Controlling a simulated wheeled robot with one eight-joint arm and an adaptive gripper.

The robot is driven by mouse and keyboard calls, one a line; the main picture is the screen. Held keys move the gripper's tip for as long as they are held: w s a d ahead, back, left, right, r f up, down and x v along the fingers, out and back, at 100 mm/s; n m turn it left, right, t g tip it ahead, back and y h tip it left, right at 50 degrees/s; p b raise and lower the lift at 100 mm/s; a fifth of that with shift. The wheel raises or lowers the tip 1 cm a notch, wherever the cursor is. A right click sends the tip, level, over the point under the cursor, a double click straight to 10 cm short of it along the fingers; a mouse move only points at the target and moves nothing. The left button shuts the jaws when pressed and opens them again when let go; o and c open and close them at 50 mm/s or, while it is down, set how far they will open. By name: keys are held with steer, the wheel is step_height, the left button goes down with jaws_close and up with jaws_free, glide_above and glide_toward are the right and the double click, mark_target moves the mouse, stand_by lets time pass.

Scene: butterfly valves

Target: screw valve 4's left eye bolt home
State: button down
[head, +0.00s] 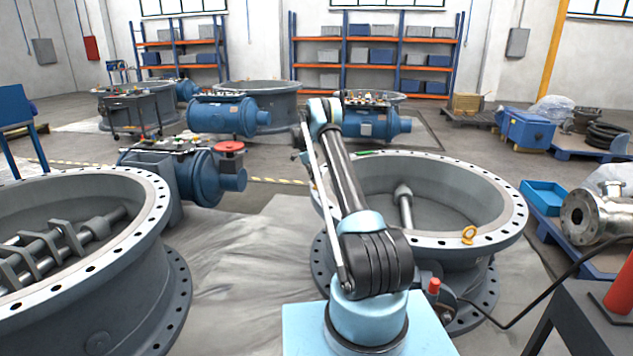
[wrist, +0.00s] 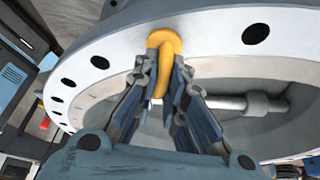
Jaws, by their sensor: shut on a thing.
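A yellow eye bolt (wrist: 166,40) stands at the pale flange rim (wrist: 205,35) of a large grey valve in the wrist view. My gripper (wrist: 168,78) is shut on its ring, with one finger on each side. The thread and any gap under the collar are hidden. In the head view the valve ring (head: 503,228) lies right of my arm. My gripper and the held bolt are hidden behind my arm there. A second yellow eye bolt (head: 468,235) stands on the rim's right side.
A shaft (head: 404,205) crosses inside the valve ring. Another large valve (head: 150,235) stands at the left, with a blue actuator (head: 205,175) behind it. A blue tray (head: 543,195) and a metal pipe fitting (head: 592,215) are at the right.

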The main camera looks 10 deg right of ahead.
steer(key=m+g+y, duration=0.1)
steer(key=m, duration=0.3)
steer(key=shift+d+m, duration=0.1)
steer(key=shift+m, duration=0.2)
steer(key=m+g+y, duration=0.1)
steer(key=m+y, duration=0.1)
steer(key=m, duration=0.3)
steer(key=shift+m, duration=0.3)
steer(key=c, duration=1.7)
jaws_free()
steer(key=shift+o, duration=0.2)
steer(key=v, duration=0.7)
steer(key=shift+w+r, duration=0.15)
steer(key=shift+w, duration=0.05)
steer(key=shift+d, duration=0.1)
